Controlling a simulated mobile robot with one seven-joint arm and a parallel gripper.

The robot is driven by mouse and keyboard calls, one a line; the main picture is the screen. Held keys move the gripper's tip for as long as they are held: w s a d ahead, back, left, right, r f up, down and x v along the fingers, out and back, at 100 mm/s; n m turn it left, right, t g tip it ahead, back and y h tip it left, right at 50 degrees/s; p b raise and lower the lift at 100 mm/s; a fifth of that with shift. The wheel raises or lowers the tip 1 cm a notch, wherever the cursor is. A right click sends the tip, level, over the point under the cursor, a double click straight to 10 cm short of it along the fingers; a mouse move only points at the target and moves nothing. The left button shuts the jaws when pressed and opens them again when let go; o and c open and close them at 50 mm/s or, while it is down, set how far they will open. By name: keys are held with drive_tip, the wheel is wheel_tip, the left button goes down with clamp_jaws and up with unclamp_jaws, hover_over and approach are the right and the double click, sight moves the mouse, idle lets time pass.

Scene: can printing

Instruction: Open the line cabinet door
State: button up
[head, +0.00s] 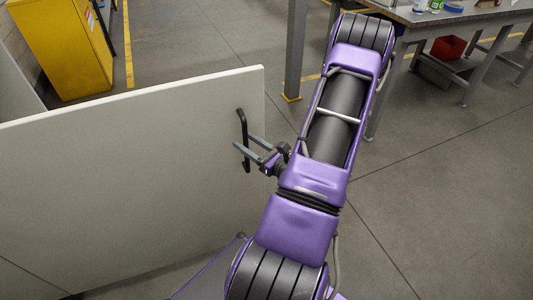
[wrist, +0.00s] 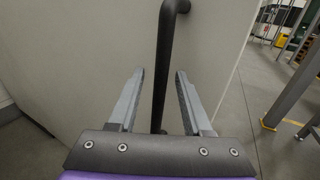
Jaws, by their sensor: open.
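The white cabinet door (head: 130,175) stands as a large flat panel across the left of the head view. It also fills much of the wrist view (wrist: 90,60). A black bar handle (head: 242,130) is fixed upright near the door's right edge. In the wrist view the handle (wrist: 164,60) runs between the two grey fingers. My gripper (head: 243,152) is at the handle in the head view. In the wrist view my gripper (wrist: 158,85) is open, with a finger on each side of the handle and gaps visible. Whether the fingertips touch the door is unclear.
A yellow cabinet (head: 65,45) stands at the back left. A grey workbench (head: 440,18) with several items is at the upper right, with a red bin (head: 449,48) beneath. A grey post (head: 295,50) stands beyond the door edge. Floor to the right is clear.

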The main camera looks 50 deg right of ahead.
drive_tip(key=s, duration=1.6)
drive_tip(key=shift+s, duration=0.35)
